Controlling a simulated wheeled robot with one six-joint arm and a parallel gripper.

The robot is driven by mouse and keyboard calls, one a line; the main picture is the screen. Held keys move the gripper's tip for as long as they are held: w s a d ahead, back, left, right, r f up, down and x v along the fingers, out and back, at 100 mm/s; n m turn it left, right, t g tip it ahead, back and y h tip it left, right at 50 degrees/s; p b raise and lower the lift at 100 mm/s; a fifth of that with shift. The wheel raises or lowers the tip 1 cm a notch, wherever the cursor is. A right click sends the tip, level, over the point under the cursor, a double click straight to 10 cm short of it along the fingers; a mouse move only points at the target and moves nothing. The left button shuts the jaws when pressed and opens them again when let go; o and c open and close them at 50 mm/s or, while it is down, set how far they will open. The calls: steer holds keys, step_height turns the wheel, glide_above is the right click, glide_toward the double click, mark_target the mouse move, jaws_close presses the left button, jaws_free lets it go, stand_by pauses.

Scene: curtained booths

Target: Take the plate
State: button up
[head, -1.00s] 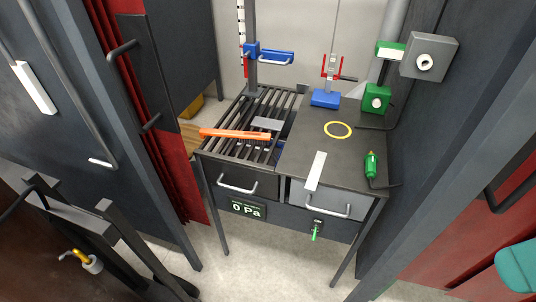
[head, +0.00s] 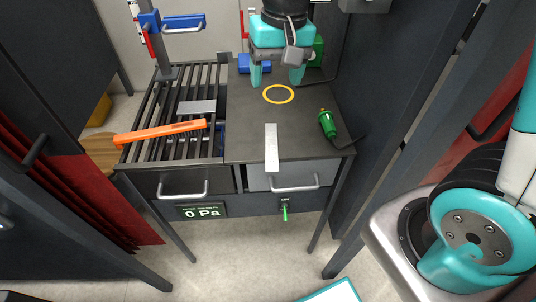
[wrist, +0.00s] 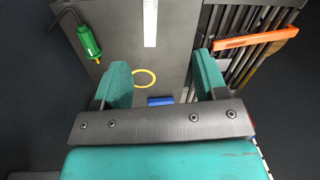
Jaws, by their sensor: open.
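Two flat pieces could be the plate. A pale, narrow strip (head: 271,146) lies on the dark tabletop, its near end at the front edge above the grey drawer; it also shows in the wrist view (wrist: 150,22). A grey rectangular plate (head: 197,107) lies on the slatted grate at the left. My gripper (head: 276,80) is open and empty above the back of the tabletop, behind the yellow ring (head: 279,94). In the wrist view its teal fingers (wrist: 162,72) stand wide apart, with the ring between them. The strip lies beyond the fingertips.
An orange bar (head: 160,132) lies across the grate (head: 167,84). A green tool (head: 327,123) with a cable lies on the right of the tabletop. A blue block (wrist: 160,100) is at the back. Dark panels flank the table.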

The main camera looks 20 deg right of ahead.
steer(key=w+d+f+m+h+b, duration=0.1)
steer(key=w+d+f+m, duration=0.15)
steer(key=w+f, duration=0.3)
glide_above(272, 145)
steer(key=shift+m, duration=0.25)
step_height(272, 145, down, 12)
steer(key=shift+r+p, duration=0.15)
steer(key=shift+p, duration=0.25)
steer(key=shift+f+p, duration=0.6)
steer(key=shift+f, duration=2.3)
steer(key=c, duration=1)
steer(key=shift+c, duration=0.4)
steer(key=shift+r, duration=0.1)
